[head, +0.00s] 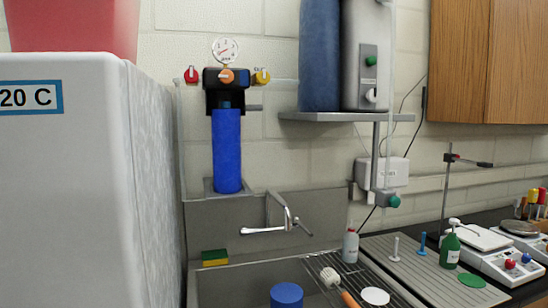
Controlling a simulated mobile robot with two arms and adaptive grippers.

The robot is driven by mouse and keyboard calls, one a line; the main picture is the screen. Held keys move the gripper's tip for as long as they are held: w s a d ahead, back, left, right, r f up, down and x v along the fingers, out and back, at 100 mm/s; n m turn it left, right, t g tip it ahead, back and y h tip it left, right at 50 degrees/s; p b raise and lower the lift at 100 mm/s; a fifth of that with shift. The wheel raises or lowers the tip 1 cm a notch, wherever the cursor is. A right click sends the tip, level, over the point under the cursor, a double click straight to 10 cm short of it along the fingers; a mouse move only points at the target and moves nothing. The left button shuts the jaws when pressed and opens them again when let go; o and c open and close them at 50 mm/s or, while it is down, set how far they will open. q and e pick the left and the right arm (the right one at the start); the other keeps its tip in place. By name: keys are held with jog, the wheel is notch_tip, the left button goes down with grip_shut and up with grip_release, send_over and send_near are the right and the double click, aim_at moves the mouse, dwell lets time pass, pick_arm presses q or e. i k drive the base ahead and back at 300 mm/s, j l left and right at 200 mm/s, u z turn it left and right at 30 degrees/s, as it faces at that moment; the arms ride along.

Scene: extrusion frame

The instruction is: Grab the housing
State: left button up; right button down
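A tall blue cylindrical housing (227,152) hangs upright under a black filter head (211,91) in front of the tiled wall. The head carries a round gauge (225,50), a red knob, an orange knob and a yellow knob. The lower end of the housing is at a small grey plate (208,187) above the sink; I cannot tell if they touch. Neither of my grippers is in view.
A large white cabinet (70,150) blocks the left side. A tap (275,220) stands below and right of the housing, over a sink with a blue object (286,295). A shelf (345,116) with two tanks is to the right.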

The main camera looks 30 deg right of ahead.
aim_at(226, 123)
jog(key=z, duration=0.75)
jog(key=l, duration=0.25)
jog(key=i+u, duration=0.05)
jog(key=i, duration=0.05)
